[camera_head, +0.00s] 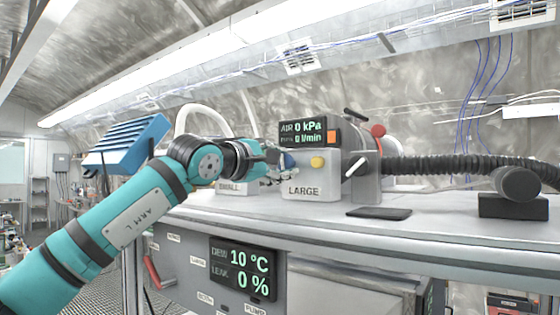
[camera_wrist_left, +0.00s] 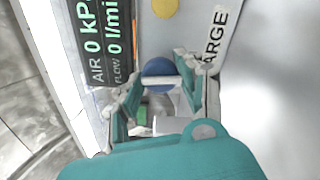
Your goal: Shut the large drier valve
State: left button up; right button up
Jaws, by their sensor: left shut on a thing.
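The large drier is a pale box (camera_head: 318,188) labelled LARGE on the bench, with a yellow knob (camera_head: 317,161) on its front. Its valve has a round blue hub (camera_wrist_left: 157,70) with a pale bar handle (camera_wrist_left: 160,83) across it in the left wrist view. My left gripper (camera_head: 284,161) is at the upper left of the drier's front. In the left wrist view my left gripper (camera_wrist_left: 155,86) is shut on the valve handle, one finger at each end of the bar. In the head view the gripper mostly hides the valve. My right gripper is not in view.
A display (camera_head: 304,132) above the drier reads AIR 0 kPa and flow 0 l/min. The SMALL unit (camera_head: 229,187) stands to the left, partly behind my arm. A grey block (camera_head: 364,178) with levers and a black corrugated hose (camera_head: 450,165) are to the right.

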pick_arm(q)
jog(key=shift+m, duration=0.7)
jog(key=o, duration=1.1)
jog(key=shift+o, duration=0.2)
jog(key=shift+s+a, duration=0.1)
jog(key=shift+s, duration=0.05)
jog(key=v, duration=1)
jog(key=shift+s+a, duration=0.15)
jog(key=shift+a, duration=0.05)
jog(key=shift+s+a, duration=0.2)
jog(key=shift+s, duration=0.3)
